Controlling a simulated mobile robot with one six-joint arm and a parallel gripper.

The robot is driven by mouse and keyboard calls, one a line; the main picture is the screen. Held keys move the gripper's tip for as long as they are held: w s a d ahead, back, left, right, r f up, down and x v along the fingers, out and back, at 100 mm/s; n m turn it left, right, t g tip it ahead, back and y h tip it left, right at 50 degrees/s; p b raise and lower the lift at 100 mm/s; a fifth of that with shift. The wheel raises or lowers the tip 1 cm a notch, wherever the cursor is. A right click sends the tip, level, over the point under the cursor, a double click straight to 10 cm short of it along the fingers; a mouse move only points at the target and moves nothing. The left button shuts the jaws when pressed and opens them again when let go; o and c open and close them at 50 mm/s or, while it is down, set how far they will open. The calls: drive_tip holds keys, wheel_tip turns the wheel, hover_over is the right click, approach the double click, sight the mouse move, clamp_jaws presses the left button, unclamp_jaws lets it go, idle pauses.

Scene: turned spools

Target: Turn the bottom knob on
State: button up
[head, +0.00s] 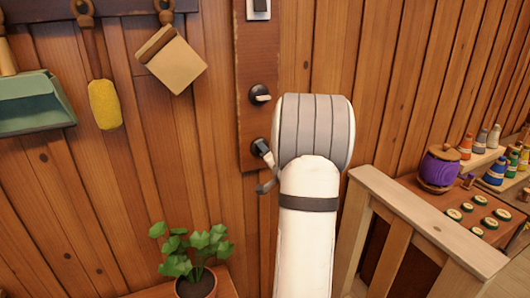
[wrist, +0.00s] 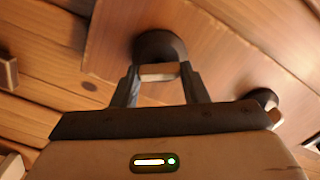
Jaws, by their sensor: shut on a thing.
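The bottom knob (head: 260,146) has a round dark base on the brown wooden wall board (head: 252,60). My gripper (head: 267,161) is at this knob and hides its handle in the head view. In the wrist view, the bottom knob's dark base (wrist: 160,46) is just beyond my fingertips. My gripper (wrist: 160,74) is shut on its pale handle, with one dark finger on each side. The top knob (head: 259,94), dark with a pale handle, is above it on the same board. It also shows at the right of the wrist view (wrist: 264,97), partly hidden.
A switch (head: 258,8) is higher on the board. A potted plant (head: 195,255) stands below. A wooden rail (head: 420,220) and a shelf with bottles are at right.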

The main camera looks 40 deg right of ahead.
drive_tip(key=m+p, duration=0.2)
drive_tip(key=m, duration=0.4)
drive_tip(key=shift+m, duration=0.3)
idle(0.4)
drive_tip(key=o, duration=1)
drive_tip(key=shift+f, duration=0.1)
drive_tip(key=b+v, duration=0.2)
drive_tip(key=v, duration=0.5)
drive_tip(key=shift+s+a, duration=0.1)
drive_tip(key=shift+s, duration=0.25)
